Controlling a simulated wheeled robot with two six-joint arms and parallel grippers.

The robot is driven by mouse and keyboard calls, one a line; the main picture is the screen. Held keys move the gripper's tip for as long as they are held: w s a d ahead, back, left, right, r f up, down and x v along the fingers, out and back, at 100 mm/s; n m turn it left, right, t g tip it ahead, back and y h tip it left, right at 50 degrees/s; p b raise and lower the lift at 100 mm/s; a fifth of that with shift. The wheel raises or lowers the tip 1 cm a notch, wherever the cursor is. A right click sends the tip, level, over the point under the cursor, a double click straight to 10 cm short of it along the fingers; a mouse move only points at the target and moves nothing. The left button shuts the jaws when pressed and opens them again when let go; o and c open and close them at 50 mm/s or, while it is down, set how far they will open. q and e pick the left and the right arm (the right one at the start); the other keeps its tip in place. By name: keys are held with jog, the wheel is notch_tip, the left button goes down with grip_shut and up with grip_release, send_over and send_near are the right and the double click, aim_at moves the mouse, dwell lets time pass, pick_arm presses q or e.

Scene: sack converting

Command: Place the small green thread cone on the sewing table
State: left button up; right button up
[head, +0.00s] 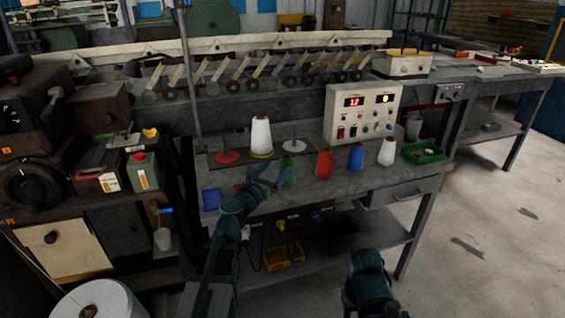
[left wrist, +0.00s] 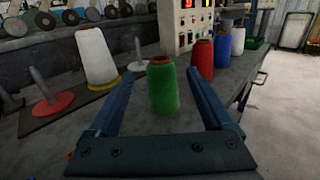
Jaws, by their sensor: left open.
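The small green thread cone (head: 287,173) stands upright on the grey sewing table (head: 345,195), near its left front part. In the left wrist view the green cone (left wrist: 162,88) shows between the two open fingers of my left gripper (left wrist: 165,90), with a gap on each side. In the head view my left gripper (head: 268,180) is beside the cone and covers part of it. A dark teal part of my right arm shows at the bottom of the head view, but its gripper fingers do not show.
Red (head: 324,164), blue (head: 355,157) and white (head: 387,152) cones stand to the right of the green one. A large white cone (head: 261,136) stands behind it, next to a red-based spindle (head: 227,157). A control box (head: 362,113) and a green tray (head: 422,153) are farther right.

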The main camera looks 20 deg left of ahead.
pick_arm(q)
jog(key=shift+s+a, duration=0.2)
jog(key=shift+s, duration=0.85)
jog(key=shift+s+a, duration=0.2)
jog(key=shift+s, duration=0.8)
jog(key=s+d+f+m+g+h+p, duration=0.1)
jog(key=s+d+m+g+h+p, duration=0.3)
jog(key=d+m, duration=0.65)
jog(key=s+d+f+m+g+h+p, duration=0.1)
jog(key=s+d+m+g+p, duration=0.4)
jog(key=d+m, duration=0.5)
jog(key=s+d+f+m+g+y+p, duration=0.2)
jog(key=s+d+m+g+y+p, duration=0.1)
jog(key=s+m+g+p, duration=0.4)
jog(key=s+a+r+m+g+y+p, duration=0.1)
jog(key=s+a+m+g+y+p, duration=0.1)
jog(key=s+m+y, duration=0.4)
jog(key=s+a+m+p, duration=0.1)
jog(key=s+a+m, duration=0.1)
jog(key=m, duration=0.2)
jog(key=shift+s+a+r+y, duration=0.25)
jog(key=shift+y, duration=0.15)
